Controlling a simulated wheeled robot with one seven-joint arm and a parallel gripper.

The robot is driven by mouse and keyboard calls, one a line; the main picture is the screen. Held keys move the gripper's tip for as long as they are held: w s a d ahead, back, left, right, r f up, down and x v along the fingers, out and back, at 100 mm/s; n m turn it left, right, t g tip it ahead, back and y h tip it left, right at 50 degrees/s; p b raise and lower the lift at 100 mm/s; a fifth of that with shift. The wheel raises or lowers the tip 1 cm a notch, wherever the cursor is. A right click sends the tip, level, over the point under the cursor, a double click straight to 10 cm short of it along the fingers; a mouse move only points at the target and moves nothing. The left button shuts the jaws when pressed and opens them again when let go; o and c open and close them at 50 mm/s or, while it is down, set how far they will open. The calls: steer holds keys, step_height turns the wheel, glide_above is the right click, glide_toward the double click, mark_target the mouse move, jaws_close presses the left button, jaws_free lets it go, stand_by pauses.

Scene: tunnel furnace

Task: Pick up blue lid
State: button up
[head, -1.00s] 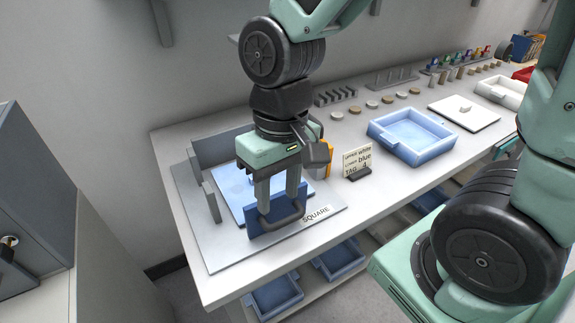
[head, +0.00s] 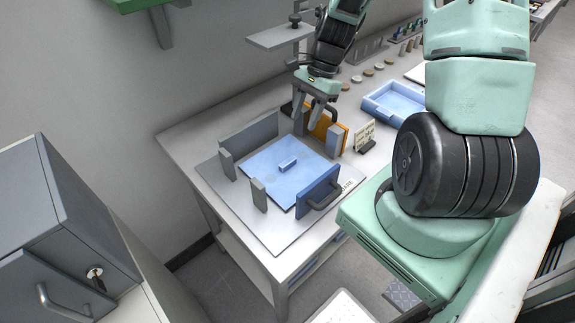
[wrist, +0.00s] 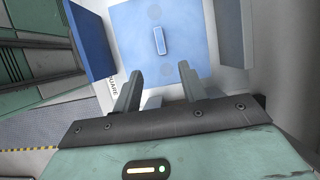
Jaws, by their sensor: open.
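The blue lid (head: 270,172) is a flat light-blue square with a small raised bar handle, lying on the grey fixture plate between upright grey blocks. The wrist view shows the lid (wrist: 185,38) ahead of my gripper, its bar handle pointing roughly along the view. My gripper (head: 311,122) is open and empty, above and behind the lid, apart from it. Both fingers of my gripper (wrist: 156,78) show in the wrist view with nothing between them.
A dark-blue upright plate with a grey handle (head: 317,192) stands at the lid's right edge; an orange-faced plate (head: 320,122) stands behind it. Grey upright blocks (head: 259,194) flank the lid's left and front. A sign (head: 364,137) and blue tray (head: 396,103) are to the right.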

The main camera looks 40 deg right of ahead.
steer(key=p, duration=0.1)
glide_above(288, 161)
steer(key=d, duration=0.3)
step_height(288, 161, down, 7)
steer(key=shift+a+f, duration=0.1)
steer(key=shift+p+x, duration=1.25)
steer(key=shift+x, duration=1.4)
steer(key=shift+a, duration=0.1)
jaws_close()
